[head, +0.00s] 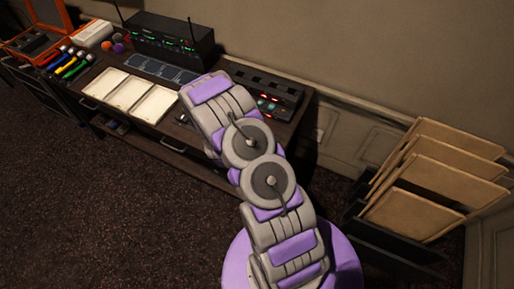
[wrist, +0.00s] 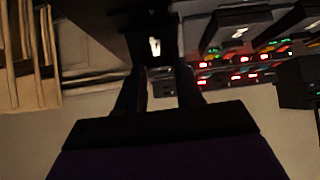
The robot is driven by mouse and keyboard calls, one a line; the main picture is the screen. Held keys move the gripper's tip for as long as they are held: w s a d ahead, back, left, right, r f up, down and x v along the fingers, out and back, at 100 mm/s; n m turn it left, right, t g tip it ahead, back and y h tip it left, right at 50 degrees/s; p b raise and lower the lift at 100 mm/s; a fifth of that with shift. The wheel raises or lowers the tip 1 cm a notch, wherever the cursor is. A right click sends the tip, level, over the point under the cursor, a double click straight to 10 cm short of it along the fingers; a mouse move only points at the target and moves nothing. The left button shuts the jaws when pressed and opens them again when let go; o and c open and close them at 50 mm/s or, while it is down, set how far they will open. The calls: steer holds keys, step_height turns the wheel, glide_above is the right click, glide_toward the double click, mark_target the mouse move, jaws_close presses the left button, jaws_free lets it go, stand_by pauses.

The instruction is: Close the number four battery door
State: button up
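My gripper (wrist: 157,92) shows as a dark shape in the wrist view. Its two fingers stand apart with a gap between them, and no held thing is visible. In the head view it is hidden behind my arm. A black unit with red and green lights (head: 268,103) sits at the right end of the desk, partly behind my arm. Red and green lights of a dark device (wrist: 235,78) show to the right of the fingers in the wrist view. I cannot make out the number four battery door or whether it is open.
A rack of tan panels (head: 430,165) stands at the right. The dark carpet (head: 110,210) in front is clear.

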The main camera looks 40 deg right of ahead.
steer(key=shift+a, duration=0.15)
steer(key=c, duration=0.3)
steer(key=shift+d, duration=0.2)
steer(key=c, duration=0.3)
steer(key=shift+d, duration=0.25)
steer(key=shift+w+d+r+y, duration=0.15)
steer(key=shift+w+d+y, duration=0.1)
steer(key=shift+y, duration=0.15)
steer(key=d+y, duration=0.1)
steer(key=d+g+y, duration=0.1)
steer(key=y, duration=0.1)
steer(key=shift+w+g+p, duration=0.3)
steer(key=shift+w, duration=0.05)
steer(key=y+b, duration=0.1)
steer(key=d+f+g+y+b, duration=0.1)
steer(key=shift+w+d+f+y, duration=0.1)
steer(key=shift+w+d+y, duration=0.15)
steer(key=shift+w+y, duration=0.1)
steer(key=y+b, duration=0.1)
steer(key=b, duration=0.1)
steer(key=d+f+g+y+b, duration=0.1)
steer(key=y+b, duration=0.1)
steer(key=shift+w+d, duration=0.15)
steer(key=shift+w, duration=0.2)
steer(key=shift+d+g+y+b, duration=0.1)
steer(key=shift+g+y+b, duration=0.15)
steer(key=shift+g+b, duration=0.15)
